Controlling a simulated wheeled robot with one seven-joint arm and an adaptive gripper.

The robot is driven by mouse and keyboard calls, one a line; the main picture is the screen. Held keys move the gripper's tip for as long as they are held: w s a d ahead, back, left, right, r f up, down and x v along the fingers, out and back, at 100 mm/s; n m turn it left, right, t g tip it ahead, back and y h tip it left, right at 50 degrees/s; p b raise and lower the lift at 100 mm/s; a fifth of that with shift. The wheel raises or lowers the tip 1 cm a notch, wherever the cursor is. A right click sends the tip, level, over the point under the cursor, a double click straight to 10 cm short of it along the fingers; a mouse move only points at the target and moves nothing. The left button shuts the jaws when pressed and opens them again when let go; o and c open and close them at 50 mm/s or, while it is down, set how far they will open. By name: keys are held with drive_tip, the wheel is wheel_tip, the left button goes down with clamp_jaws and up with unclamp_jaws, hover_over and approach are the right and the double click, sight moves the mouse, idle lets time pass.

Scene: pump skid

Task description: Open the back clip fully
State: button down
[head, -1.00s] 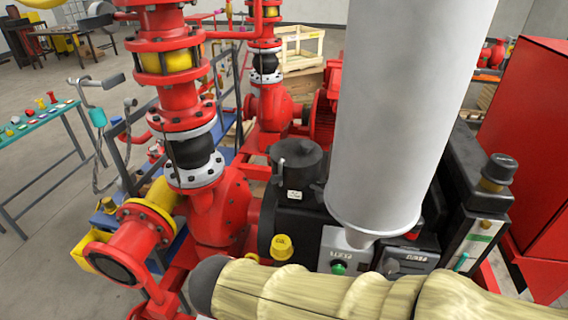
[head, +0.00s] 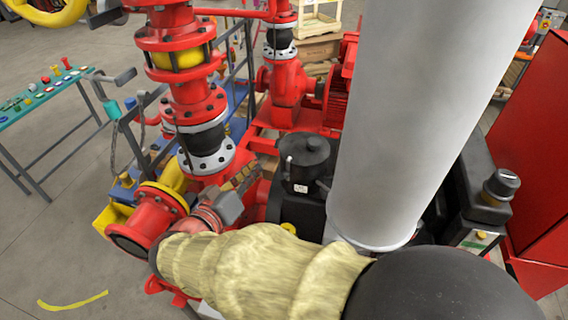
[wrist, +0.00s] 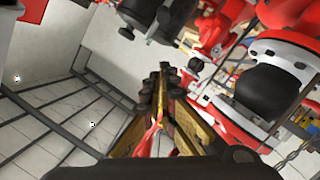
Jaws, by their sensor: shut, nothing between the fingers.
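A black round housing with a lid (head: 304,155) stands upright on the black machine in the middle of the head view. I cannot clearly pick out the back clip; a small dark part (head: 322,186) shows low on the housing's right side, too small to judge. My gripper (head: 250,170) is just left of the housing, apart from it in the picture, its fingers pointing up and right. In the wrist view my gripper (wrist: 163,68) shows its fingers together and empty. My sleeved arm hides the front of the machine.
Red pump pipework with flanges (head: 190,100) rises close to the left of my gripper. A large grey cylinder (head: 400,110) blocks the view right of the housing. A red cabinet (head: 540,150) stands at the right; a green table (head: 40,100) stands far left.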

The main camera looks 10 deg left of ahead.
drive_tip(key=shift+d+m, duration=0.1)
drive_tip(key=shift+m, duration=0.6)
drive_tip(key=p, duration=0.2)
hover_over(284, 173)
drive_tip(key=w+a, duration=0.1)
drive_tip(key=a, duration=0.2)
drive_tip(key=f, duration=0.2)
drive_tip(key=s+f+p, duration=0.1)
drive_tip(key=f, duration=0.1)
drive_tip(key=shift+s+d+f, duration=0.15)
drive_tip(key=shift+d+f, duration=0.2)
drive_tip(key=shift+d, duration=0.05)
drive_tip(key=shift+f, duration=0.1)
drive_tip(key=shift+s+h+b, duration=0.2)
drive_tip(key=shift+h+b, duration=0.1)
drive_tip(key=shift+b, duration=0.65)
